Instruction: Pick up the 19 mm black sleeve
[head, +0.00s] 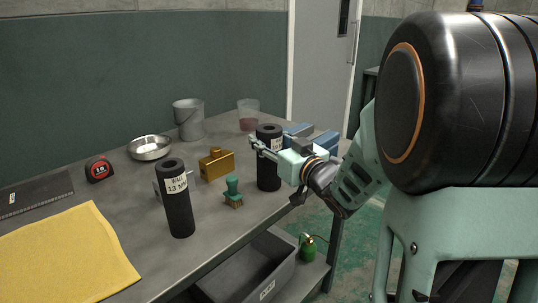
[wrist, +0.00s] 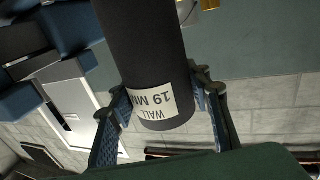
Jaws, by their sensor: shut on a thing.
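The 19 mm black sleeve (head: 268,176) is an upright black cylinder near the right end of the table. Its label, "WALL 19 MM", shows upside down in the wrist view (wrist: 140,45). My gripper (head: 266,147) reaches it from the right and is shut on its upper part, a finger on each side. The fingers hide part of the sleeve and its label in the head view. Its lower end appears at the tabletop; I cannot tell whether it is touching. A second black sleeve (head: 177,205), marked 13 MM, stands upright at the front of the table.
A green-handled brush (head: 233,188) and a brass block-like item (head: 216,165) lie left of the held sleeve. A blue vise-like object (head: 325,140) is close behind my gripper. A steel bowl (head: 150,148), bucket (head: 188,118) and yellow cloth (head: 65,255) are farther left.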

